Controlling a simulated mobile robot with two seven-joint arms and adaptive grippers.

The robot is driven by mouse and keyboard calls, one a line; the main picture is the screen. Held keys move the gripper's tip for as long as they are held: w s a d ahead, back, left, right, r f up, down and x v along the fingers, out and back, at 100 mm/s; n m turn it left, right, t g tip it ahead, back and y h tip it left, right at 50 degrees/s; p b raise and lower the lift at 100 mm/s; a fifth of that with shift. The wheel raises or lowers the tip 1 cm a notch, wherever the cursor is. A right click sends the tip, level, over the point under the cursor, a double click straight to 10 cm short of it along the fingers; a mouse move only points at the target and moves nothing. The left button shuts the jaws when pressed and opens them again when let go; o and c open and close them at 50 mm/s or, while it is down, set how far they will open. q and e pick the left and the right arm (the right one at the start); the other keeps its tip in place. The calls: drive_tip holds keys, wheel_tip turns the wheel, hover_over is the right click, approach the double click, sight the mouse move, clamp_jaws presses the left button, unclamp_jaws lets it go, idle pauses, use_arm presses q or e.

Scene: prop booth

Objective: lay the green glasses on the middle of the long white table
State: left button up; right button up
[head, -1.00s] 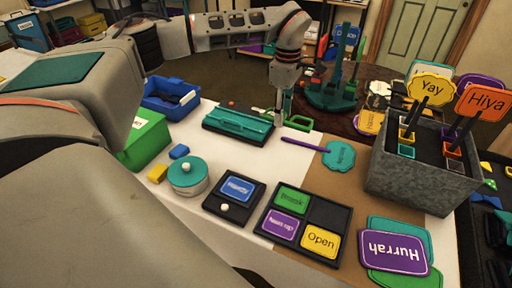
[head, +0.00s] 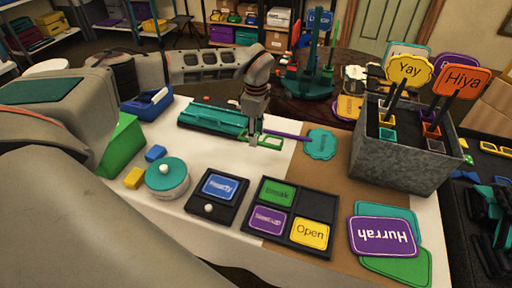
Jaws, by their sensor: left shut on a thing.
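The green glasses (head: 272,142) are in my left gripper (head: 253,142), which comes down from above and is shut on them. The fingers hide part of the frame. The glasses are low over the white part of the long table (head: 222,158), close to the purple handle of a teal paddle sign. I cannot tell whether they touch the surface. My right gripper is not in view.
A teal case (head: 212,119) lies just left of the gripper. The teal paddle sign (head: 320,144) is at right. A grey planter of signs (head: 400,150) stands further right. In front are a black card tray (head: 318,208), a button box (head: 216,194) and a round teal-lidded tin (head: 166,176).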

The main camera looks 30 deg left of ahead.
sight(256, 153)
use_arm(q)
drive_tip(key=shift+f, duration=3.05)
drive_tip(key=shift+f, duration=0.1)
drive_tip(key=o, duration=1)
drive_tip(key=shift+o, duration=0.2)
wheel_tip(256, 153, up, 12)
drive_tip(key=shift+r, duration=0.1)
drive_tip(key=shift+s, duration=0.1)
